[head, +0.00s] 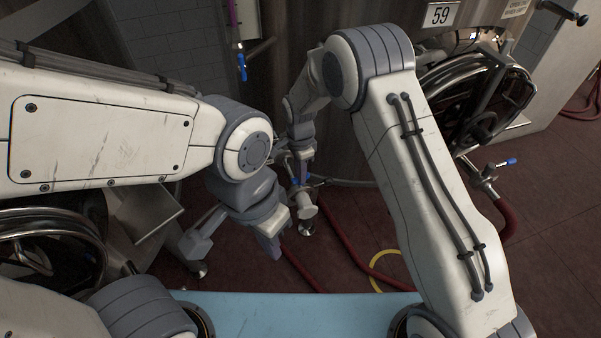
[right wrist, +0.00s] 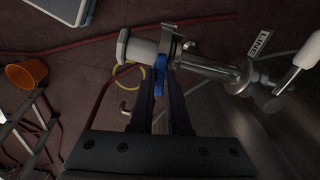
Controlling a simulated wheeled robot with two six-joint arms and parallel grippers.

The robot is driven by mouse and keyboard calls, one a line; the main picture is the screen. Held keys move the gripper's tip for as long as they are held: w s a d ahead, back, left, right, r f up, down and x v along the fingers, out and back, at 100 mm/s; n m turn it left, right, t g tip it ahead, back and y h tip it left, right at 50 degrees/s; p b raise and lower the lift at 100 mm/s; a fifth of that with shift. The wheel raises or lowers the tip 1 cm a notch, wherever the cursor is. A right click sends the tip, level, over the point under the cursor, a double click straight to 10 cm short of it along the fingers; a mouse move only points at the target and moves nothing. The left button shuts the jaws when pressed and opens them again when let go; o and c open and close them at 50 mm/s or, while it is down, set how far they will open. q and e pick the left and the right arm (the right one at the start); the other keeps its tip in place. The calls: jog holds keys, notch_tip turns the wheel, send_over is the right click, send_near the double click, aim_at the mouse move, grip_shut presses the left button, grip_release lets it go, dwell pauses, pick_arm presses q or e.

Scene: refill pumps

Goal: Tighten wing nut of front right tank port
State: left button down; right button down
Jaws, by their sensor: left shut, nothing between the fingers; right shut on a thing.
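The tank port (head: 303,206) is a metal pipe fitting low on the front of the large steel tank (head: 300,70). It also shows in the right wrist view (right wrist: 205,68), with a ring clamp around it and a pale end piece (right wrist: 138,50). The blue wing nut (right wrist: 159,72) sits at this clamp, between my right fingertips. My right gripper (right wrist: 163,85) is shut on it; in the head view this gripper (head: 302,172) is small and partly hidden at the port. My left gripper (head: 272,246) is shut and empty, lower and left of the port.
Red hoses (head: 345,235) and a yellow ring (head: 385,268) lie on the dark red floor. A pale blue surface (head: 290,312) is at the bottom. A valve with a blue handle (head: 507,162) stands at right. The wrist view shows an orange bucket (right wrist: 27,72) and a ladder.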

jog(key=shift+m, duration=0.3)
jog(key=c, duration=0.9)
grip_release()
jog(key=shift+r, duration=0.15)
notch_tip(320, 180, up, 10)
jog(key=shift+a+r+b, duration=0.1)
jog(key=shift+r+b, duration=0.05)
jog(key=shift+b, duration=0.55)
